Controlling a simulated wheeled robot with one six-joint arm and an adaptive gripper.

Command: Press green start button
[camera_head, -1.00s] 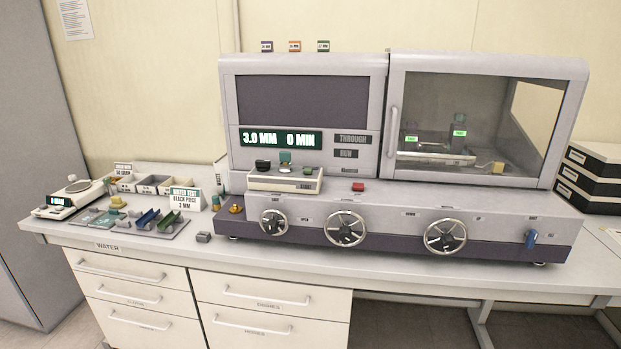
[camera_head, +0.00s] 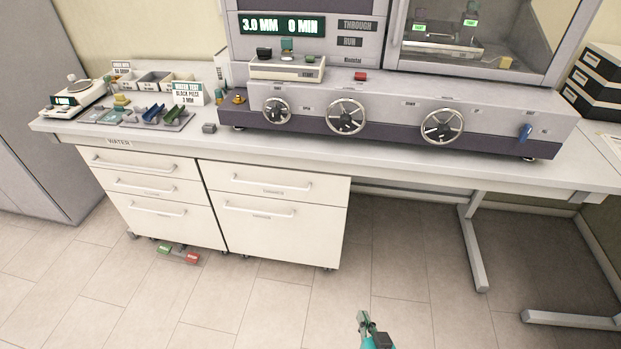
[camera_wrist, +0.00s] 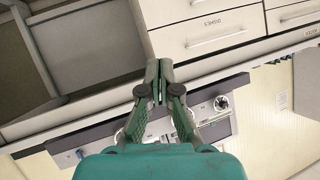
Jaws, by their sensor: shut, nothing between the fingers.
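A small green pedal-like button (camera_head: 165,247) sits on the floor in front of the left drawer cabinet, beside a red one (camera_head: 192,258). Any lettering on them is too small to read. My gripper (camera_head: 362,316) is at the bottom of the head view, over the floor and well to the right of the green button, not touching anything. In the wrist view my gripper (camera_wrist: 158,66) has its fingers together, with nothing between them. The green button does not show in the wrist view.
White drawer cabinets (camera_head: 271,215) stand behind the floor buttons. The grey machine (camera_head: 394,103) with several handwheels and a red button (camera_head: 361,76) is on the bench (camera_head: 330,157). Bench legs (camera_head: 474,240) stand at the right. The tiled floor (camera_head: 270,310) in front is clear.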

